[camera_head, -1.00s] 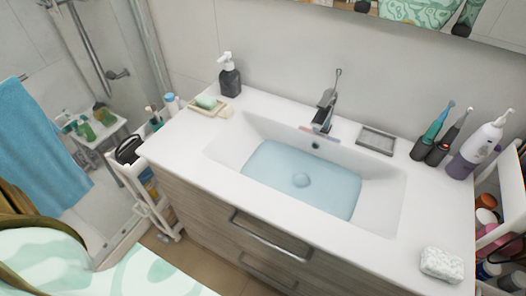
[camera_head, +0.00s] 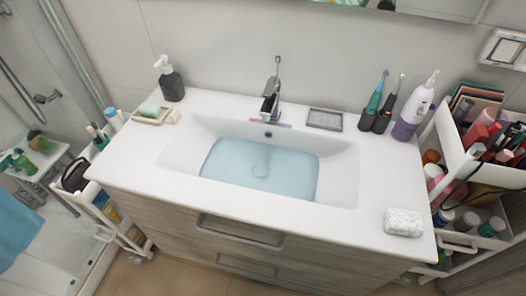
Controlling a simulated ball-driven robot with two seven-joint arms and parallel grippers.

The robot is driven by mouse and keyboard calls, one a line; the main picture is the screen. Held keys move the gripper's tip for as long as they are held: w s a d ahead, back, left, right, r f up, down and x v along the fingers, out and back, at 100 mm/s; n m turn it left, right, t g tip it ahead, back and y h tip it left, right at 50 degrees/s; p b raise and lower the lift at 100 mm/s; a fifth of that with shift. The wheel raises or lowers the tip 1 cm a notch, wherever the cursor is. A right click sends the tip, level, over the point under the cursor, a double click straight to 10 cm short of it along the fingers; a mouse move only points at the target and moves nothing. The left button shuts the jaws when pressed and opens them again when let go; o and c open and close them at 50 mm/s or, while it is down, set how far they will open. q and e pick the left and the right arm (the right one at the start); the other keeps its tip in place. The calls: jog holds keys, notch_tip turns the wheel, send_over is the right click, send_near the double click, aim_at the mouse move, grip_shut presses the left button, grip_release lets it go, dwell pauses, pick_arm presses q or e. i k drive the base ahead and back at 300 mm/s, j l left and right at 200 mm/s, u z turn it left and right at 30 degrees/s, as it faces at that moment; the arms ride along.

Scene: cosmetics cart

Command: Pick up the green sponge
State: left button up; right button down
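A small pale green block (camera_head: 149,109) lies on a beige dish (camera_head: 152,118) at the back left of the white sink counter. A pale, mottled white-green block with a sponge-like texture (camera_head: 403,222) lies flat on the counter's front right corner. I cannot tell for certain from their looks which of the two is the green sponge. Neither of my grippers shows in the head view, and nothing touches either block.
The basin (camera_head: 260,171) holds bluish water, with a faucet (camera_head: 270,92) behind it. A grey tray (camera_head: 324,120), toothbrushes and a purple-white bottle (camera_head: 415,107) stand along the back. A cosmetics cart (camera_head: 458,240) stands at the right. The counter around the mottled block is clear.

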aim_at(397, 221)
jog(key=z, duration=1.5)
jog(key=k+j, duration=0.15)
jog(key=j, duration=0.25)
